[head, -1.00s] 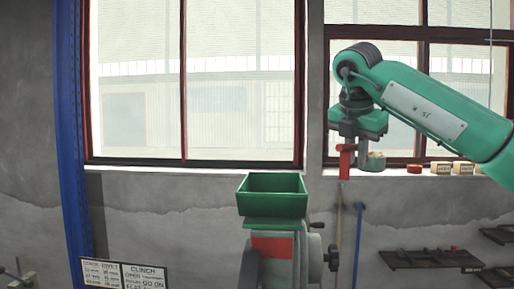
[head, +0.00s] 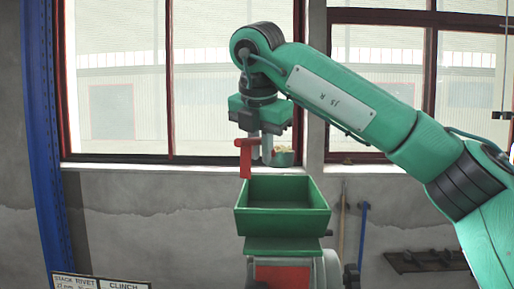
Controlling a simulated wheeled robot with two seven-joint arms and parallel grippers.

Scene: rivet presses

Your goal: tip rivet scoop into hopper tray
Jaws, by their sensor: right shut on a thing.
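My right gripper (head: 260,148) points down and is shut on the rivet scoop. The scoop's red handle (head: 244,160) hangs at the left of the fingers. Its small green cup (head: 284,158) shows at the right, with pale tan contents at its rim, and looks about level. The green hopper tray (head: 282,222) is an open box with sloping walls on top of the press. The scoop appears above the tray, with a small gap in the picture; its exact depth over the tray I cannot tell. The tray's visible inside looks bare. My left gripper is out of view.
The press body (head: 282,275) with a red panel stands under the tray, a dark knob at its right. A window with a sill is behind. A blue post (head: 45,150) stands at the left, a sign (head: 100,283) at the lower left, a dark shelf (head: 425,261) at the right.

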